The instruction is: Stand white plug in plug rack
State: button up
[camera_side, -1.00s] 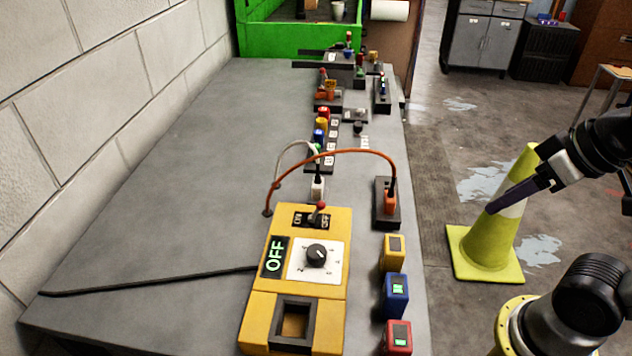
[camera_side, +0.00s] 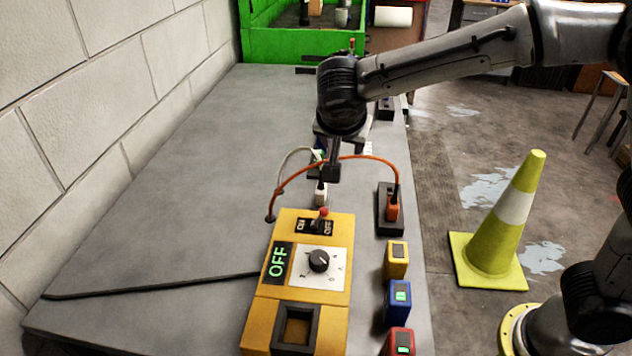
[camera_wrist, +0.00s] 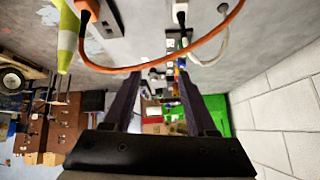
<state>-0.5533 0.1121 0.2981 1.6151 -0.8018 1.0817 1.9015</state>
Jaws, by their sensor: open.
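The white plug (camera_side: 320,195) stands upright just behind the yellow control box, with a white cable looping from its top. It also shows at the top of the wrist view (camera_wrist: 181,13). My gripper (camera_side: 330,173) is open, pointing down above and slightly behind the white plug, with nothing between its fingers (camera_wrist: 160,76). A dark block (camera_side: 391,229) that looks like the plug rack stands to the right, with an orange plug (camera_side: 392,208) upright in it; whether it has a free slot cannot be told. My arm hides the table beyond.
The yellow box (camera_side: 270,310) reads OFF and has a dial and a red-tipped switch. An orange cable (camera_side: 365,158) arches close by my gripper. Yellow, blue and red blocks line the right edge. The table's left side (camera_side: 180,190) is mostly clear.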

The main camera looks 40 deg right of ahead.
jog(key=n, duration=0.2)
send_near(320, 192)
jog(key=shift+w, duration=0.1)
jog(key=shift+x, duration=5)
jog(key=shift+c, duration=0.3)
grip_shut()
